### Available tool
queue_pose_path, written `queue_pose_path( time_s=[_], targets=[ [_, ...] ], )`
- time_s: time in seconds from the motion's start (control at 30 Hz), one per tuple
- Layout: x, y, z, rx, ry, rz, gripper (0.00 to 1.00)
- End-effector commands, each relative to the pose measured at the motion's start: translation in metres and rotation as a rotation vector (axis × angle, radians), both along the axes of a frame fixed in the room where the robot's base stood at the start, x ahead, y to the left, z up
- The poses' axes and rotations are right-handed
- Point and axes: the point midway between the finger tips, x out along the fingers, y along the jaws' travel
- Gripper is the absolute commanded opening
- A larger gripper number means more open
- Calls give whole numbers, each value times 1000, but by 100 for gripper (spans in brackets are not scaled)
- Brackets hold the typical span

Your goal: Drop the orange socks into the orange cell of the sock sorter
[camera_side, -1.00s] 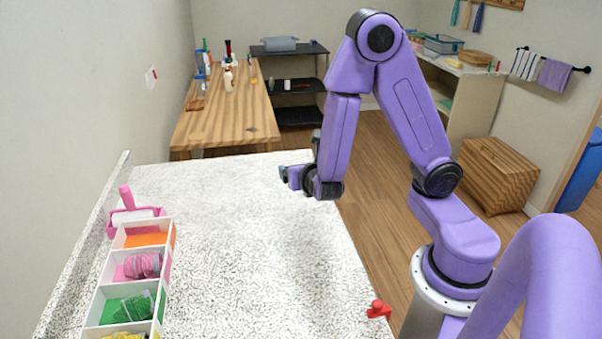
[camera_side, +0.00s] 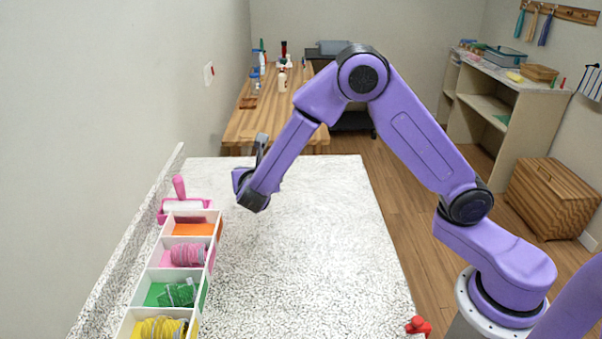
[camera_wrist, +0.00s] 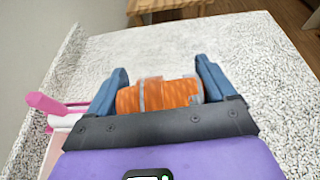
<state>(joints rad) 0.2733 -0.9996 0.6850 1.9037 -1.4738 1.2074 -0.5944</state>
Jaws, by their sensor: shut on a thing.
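The orange socks (camera_wrist: 165,95), a rolled bundle with grey bands, are held between the two blue fingers of my gripper (camera_wrist: 160,90) in the wrist view. The sock sorter (camera_side: 143,286) is a white tray with a row of cells along the left of the counter. Its orange cell (camera_side: 194,230) is at the far end and shows a bare orange floor. My gripper is above the counter, to the right of and beyond the orange cell.
Pink rolled socks (camera_side: 188,255), green socks (camera_side: 177,293) and yellow socks (camera_side: 162,328) lie in the nearer cells. A pink lint roller (camera_side: 183,207) in its holder stands just beyond the sorter. A red object (camera_side: 418,326) is at the counter's right edge. The counter's middle is clear.

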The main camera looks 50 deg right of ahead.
Motion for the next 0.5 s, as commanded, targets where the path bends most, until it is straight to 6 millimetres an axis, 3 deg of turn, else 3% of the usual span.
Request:
queue_pose_path(
  time_s=[0.2,0.5],
  targets=[
    [41,59,11,9,3,1,54],
    [74,116,25,20,19,6,54]
  ],
)
